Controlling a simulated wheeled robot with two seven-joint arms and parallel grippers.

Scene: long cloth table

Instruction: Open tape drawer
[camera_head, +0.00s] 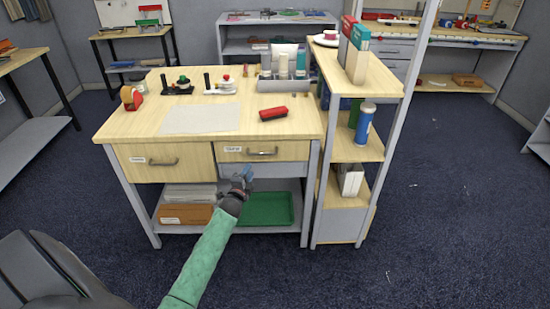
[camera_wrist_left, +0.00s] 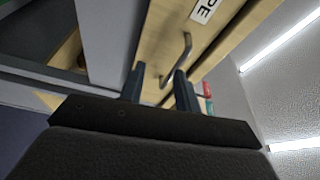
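The right desk drawer (camera_head: 290,151) has a pale wood front, a white label and a metal bar handle (camera_head: 262,152); it looks shut. My left gripper (camera_head: 243,174) is just below and in front of this drawer, left of the handle's middle. In the left wrist view the gripper (camera_wrist_left: 159,85) is open and empty. The bent handle (camera_wrist_left: 187,46) lies ahead, its near end showing between the fingertips. A label ending in "PE" (camera_wrist_left: 203,10) is on the drawer front above it. Contact with the handle cannot be told. My right gripper is not in view.
A second drawer (camera_head: 150,168) is at left. The shelf below holds a green tray (camera_head: 268,208) and an orange box (camera_head: 186,214). A tall shelf unit (camera_head: 345,190) stands close on the right. A red tape dispenser (camera_head: 131,97) is on the desk top.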

